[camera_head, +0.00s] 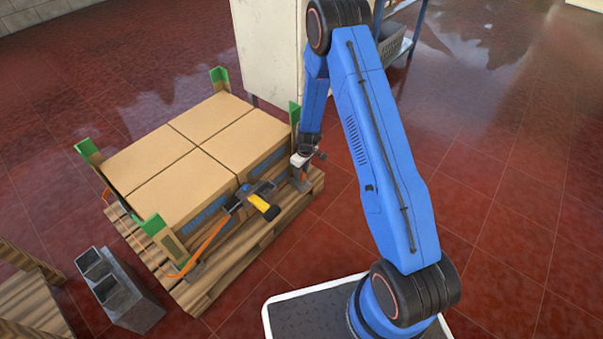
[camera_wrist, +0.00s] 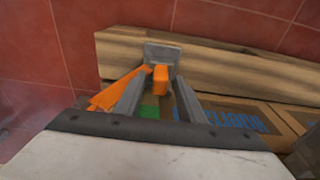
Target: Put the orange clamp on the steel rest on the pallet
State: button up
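The orange clamp (camera_wrist: 160,75) shows in the wrist view as a small block between the tips of my gripper (camera_wrist: 163,80). The two grey fingers stand apart on either side of it; I see no firm grip. The steel rest (camera_wrist: 163,53) is a grey plate at the pallet edge, directly beyond the clamp; whether they touch is unclear. An orange strap (camera_wrist: 118,92) runs down to the left. In the head view my gripper (camera_head: 303,157) is low over the right corner of the pallet (camera_head: 205,292), where the clamp is hard to make out.
Cartons (camera_head: 205,115) fill the pallet, with green-topped corner posts (camera_head: 150,225). A ratchet with a yellow handle (camera_head: 263,206) hangs on the strap at the carton side. A grey hollow block (camera_head: 125,300) stands left. A white cabinet (camera_head: 265,50) stands behind. Floor at right is clear.

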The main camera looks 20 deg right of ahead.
jog(key=s+d+r+m, duration=0.1)
jog(key=s+r, duration=0.2)
jog(key=r, duration=1.2)
jog(key=s+d+r+m, duration=0.1)
jog(key=s+r, duration=0.3)
jog(key=r, duration=1.1)
jog(key=s+d+r+m+t, duration=0.1)
jog(key=s+d+r+t, duration=0.1)
jog(key=s+r, duration=0.95)
jog(key=s+d+r+m, duration=0.1)
jog(key=s+r, duration=0.5)
jog(key=s, duration=0.6)
jog(key=s+d+r+m+t, duration=0.1)
jog(key=s+r, duration=0.5)
jog(key=s, duration=0.7)
jog(key=shift+d+m+t+h, duration=0.3)
jog(key=shift+d+m+h, duration=0.15)
jog(key=shift+m, duration=0.65)
